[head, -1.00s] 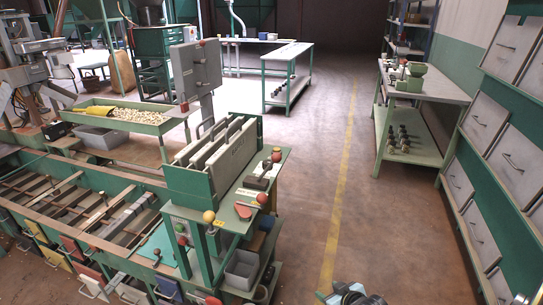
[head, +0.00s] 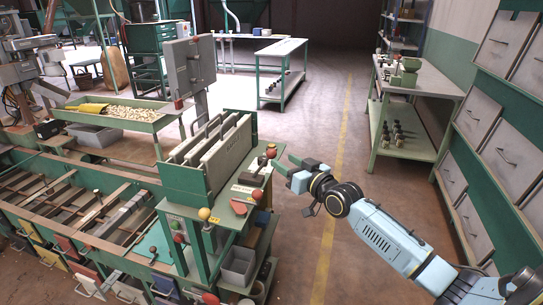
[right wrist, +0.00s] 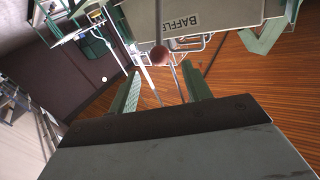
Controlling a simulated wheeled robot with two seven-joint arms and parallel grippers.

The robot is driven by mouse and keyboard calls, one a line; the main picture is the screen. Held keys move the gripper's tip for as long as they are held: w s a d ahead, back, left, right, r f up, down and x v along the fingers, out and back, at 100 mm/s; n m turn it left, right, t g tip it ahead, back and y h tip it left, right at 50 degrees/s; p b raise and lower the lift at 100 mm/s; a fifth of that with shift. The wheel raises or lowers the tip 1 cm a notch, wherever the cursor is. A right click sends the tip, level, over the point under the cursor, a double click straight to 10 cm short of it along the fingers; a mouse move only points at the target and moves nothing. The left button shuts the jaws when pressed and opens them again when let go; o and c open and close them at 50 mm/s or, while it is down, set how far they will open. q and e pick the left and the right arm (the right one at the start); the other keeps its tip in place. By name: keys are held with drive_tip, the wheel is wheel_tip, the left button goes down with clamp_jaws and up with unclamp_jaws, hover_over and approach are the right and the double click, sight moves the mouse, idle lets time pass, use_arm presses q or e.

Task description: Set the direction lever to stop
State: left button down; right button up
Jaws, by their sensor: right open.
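A lever with a red ball knob (head: 271,152) stands at the right end of the green hopper station. The same red ball (right wrist: 160,56) shows in the right wrist view, ahead of and between my fingers. I cannot read which lever is the direction lever. My right gripper (head: 284,167) is open and empty, a little right of the red ball. Its two green fingers (right wrist: 161,72) are spread in the right wrist view. Other levers carry a yellow ball (head: 204,213) and a red knob (head: 258,195) lower on the station. My left gripper is out of view.
Grey baffle plates (head: 225,150) stand upright beside the lever; a "BAFFLE" label (right wrist: 181,22) shows in the right wrist view. A grey bin (head: 238,265) sits on the shelf below. Grey drawers (head: 484,110) line the right side. The aisle floor (head: 340,110) is clear.

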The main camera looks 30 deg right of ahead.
sight(275, 156)
drive_tip(key=w+b, duration=0.1)
drive_tip(key=w, duration=0.3)
drive_tip(key=shift+w+a, duration=0.15)
drive_tip(key=shift+a, duration=0.05)
drive_tip(key=shift+w+a, duration=0.15)
drive_tip(key=shift+w, duration=0.7)
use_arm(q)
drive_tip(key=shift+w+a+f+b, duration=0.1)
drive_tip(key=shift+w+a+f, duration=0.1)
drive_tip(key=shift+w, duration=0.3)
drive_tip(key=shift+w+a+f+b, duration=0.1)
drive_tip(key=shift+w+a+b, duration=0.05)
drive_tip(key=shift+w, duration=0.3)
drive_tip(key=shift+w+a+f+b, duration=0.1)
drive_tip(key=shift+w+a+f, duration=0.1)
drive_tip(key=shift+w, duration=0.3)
use_arm(e)
drive_tip(key=shift+w, duration=0.55)
clamp_jaws()
